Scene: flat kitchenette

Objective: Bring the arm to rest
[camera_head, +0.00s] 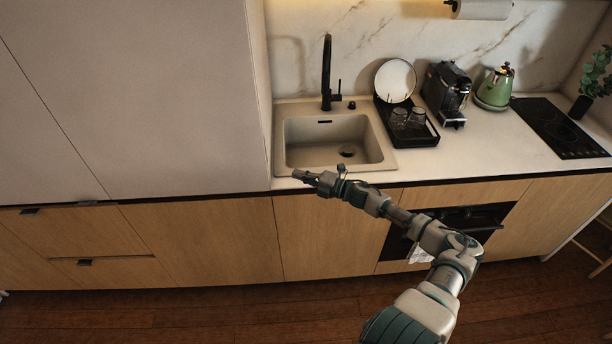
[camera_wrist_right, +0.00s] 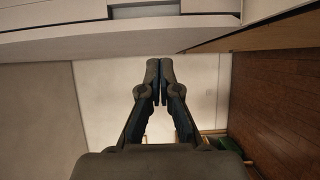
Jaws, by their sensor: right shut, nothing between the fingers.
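My right arm (camera_head: 440,260) reaches up from the bottom of the head view toward the counter. My right gripper (camera_head: 298,175) is at the counter's front edge, just in front of the sink, and points left. In the right wrist view my right gripper (camera_wrist_right: 160,75) has its two fingers together with nothing between them. My left arm and left gripper are not in either view.
The sink (camera_head: 290,155) with a black tap (camera_head: 327,75) lies behind the gripper. A black tray (camera_head: 425,138) with glasses and a plate, a coffee machine (camera_head: 447,90), a green kettle (camera_head: 494,88) and a hob (camera_head: 560,130) stand to the right. The floor (camera_head: 230,315) in front is clear.

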